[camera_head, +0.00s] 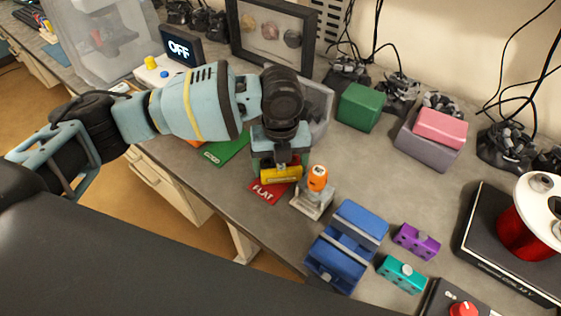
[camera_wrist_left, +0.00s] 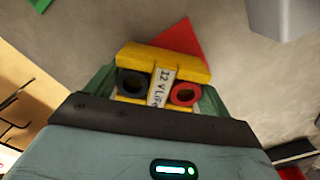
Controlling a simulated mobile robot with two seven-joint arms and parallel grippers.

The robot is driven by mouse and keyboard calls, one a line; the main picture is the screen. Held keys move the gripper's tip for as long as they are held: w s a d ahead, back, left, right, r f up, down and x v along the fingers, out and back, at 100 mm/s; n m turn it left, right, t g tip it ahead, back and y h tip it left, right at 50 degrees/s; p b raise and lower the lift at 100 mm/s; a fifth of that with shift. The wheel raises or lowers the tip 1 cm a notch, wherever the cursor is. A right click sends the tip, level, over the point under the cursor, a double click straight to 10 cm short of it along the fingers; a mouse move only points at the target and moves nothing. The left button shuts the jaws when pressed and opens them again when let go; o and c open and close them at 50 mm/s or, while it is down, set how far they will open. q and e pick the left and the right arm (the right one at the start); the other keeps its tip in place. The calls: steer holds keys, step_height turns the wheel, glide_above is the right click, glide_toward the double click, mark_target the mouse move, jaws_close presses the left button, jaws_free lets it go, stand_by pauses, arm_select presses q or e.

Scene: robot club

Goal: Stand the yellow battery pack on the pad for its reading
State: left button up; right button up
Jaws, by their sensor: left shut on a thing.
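The yellow battery pack (camera_head: 282,175) is between the fingers of my left gripper (camera_head: 279,160), over or on the red card marked FLAT (camera_head: 268,192). I cannot tell whether it touches the card. In the left wrist view the pack (camera_wrist_left: 160,55) shows a black and a red round terminal and a white label, with the green fingers of the gripper (camera_wrist_left: 157,95) at its sides. A white unit with a yellow knob (camera_head: 150,63) and a dark screen reading OFF (camera_head: 181,47) stands at the back left; which part is the pad is unclear. My right gripper is not in view.
A grey stand with an orange-topped piece (camera_head: 317,178) is close right of the pack. A green card (camera_head: 226,148) lies left. A blue holder (camera_head: 346,246), purple block (camera_head: 416,241) and teal block (camera_head: 402,274) lie front right. A clear bin (camera_head: 100,38) stands far left.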

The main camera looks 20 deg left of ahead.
arm_select(q)
steer(key=shift+f, duration=0.1)
steer(key=o, duration=1.1)
step_height(320, 180, up, 12)
steer(key=shift+r+p, duration=0.15)
steer(key=shift+p, duration=0.15)
